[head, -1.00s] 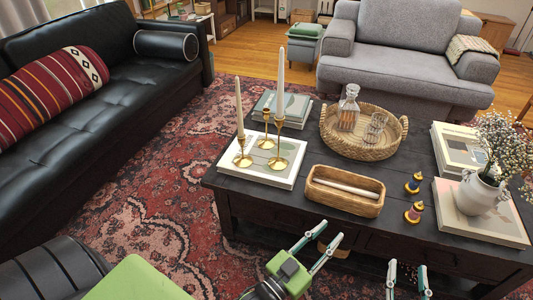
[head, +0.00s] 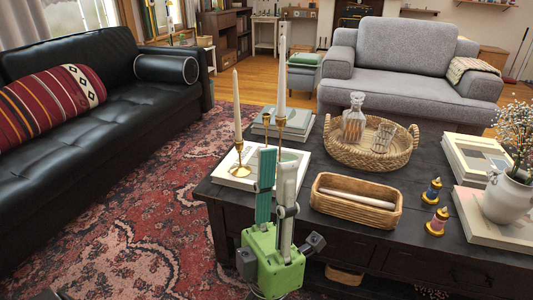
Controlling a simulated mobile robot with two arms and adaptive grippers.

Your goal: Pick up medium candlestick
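Three brass candlesticks stand on a white book (head: 225,175) at the left of the dark table. The medium candlestick (head: 266,119), in the middle, holds no candle; its cup shows, but its lower part is hidden behind my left gripper. The short candlestick (head: 239,158) at left and the tall candlestick (head: 281,126) at right each hold a white candle. My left gripper (head: 280,152) points upward in the picture, with its fingers apart and nothing seen between them. It overlaps the book and the candlestick bases; I cannot tell whether it touches them. My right gripper is out of view.
On the table (head: 335,232) are an oblong basket (head: 356,211), a round wicker tray (head: 345,152) with decanter and glass, two small spool-like ornaments, books and a flower vase (head: 508,200). Grey-green books (head: 300,120) lie behind the candlesticks. A black sofa (head: 90,120) stands left.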

